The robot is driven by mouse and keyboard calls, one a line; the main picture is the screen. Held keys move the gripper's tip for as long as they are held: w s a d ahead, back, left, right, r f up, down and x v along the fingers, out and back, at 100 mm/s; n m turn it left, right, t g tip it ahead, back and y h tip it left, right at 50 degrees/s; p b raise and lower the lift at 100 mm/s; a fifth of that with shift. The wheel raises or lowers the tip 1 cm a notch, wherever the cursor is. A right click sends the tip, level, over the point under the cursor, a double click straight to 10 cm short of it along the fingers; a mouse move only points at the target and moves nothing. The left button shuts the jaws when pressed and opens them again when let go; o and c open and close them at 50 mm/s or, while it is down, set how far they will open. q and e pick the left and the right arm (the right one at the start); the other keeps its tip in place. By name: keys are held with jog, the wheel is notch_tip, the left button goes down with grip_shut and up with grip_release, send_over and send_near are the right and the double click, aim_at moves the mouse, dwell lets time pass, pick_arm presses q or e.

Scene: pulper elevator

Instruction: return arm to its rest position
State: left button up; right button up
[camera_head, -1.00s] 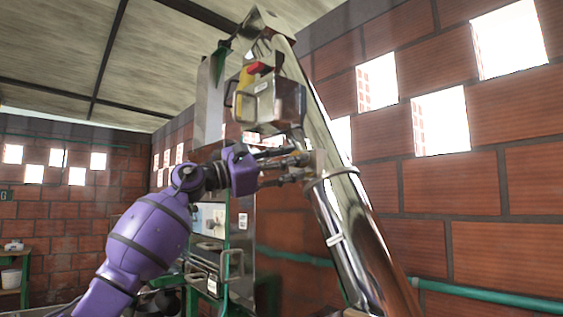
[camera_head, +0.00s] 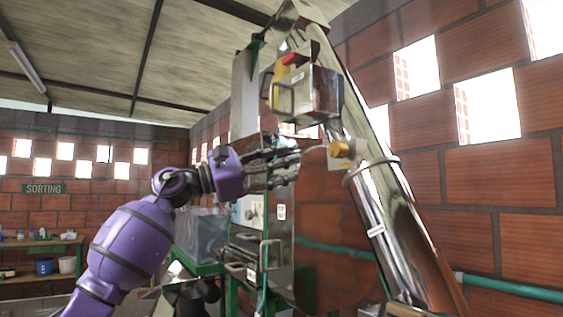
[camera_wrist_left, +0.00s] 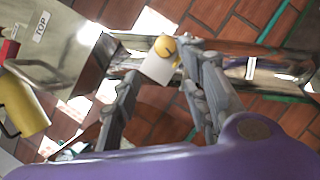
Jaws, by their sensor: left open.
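My left arm is purple and comes in from the lower left of the head view. Its grey gripper (camera_head: 296,166) is open and points right, toward the slanted shiny metal tube of the elevator (camera_head: 398,235). A yellow-orange knob (camera_head: 341,149) on a pale plate sits on the tube just beyond the fingertips. In the left wrist view the two fingers (camera_wrist_left: 158,80) stand apart, and the knob (camera_wrist_left: 164,46) shows between their tips. I see nothing held. My right gripper is not in view.
A metal box (camera_head: 312,92) with a red and yellow part hangs above the gripper. A machine with handles (camera_head: 250,265) stands below it. A brick wall (camera_head: 510,220) lies behind the tube. A table (camera_head: 40,243) with buckets is far left.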

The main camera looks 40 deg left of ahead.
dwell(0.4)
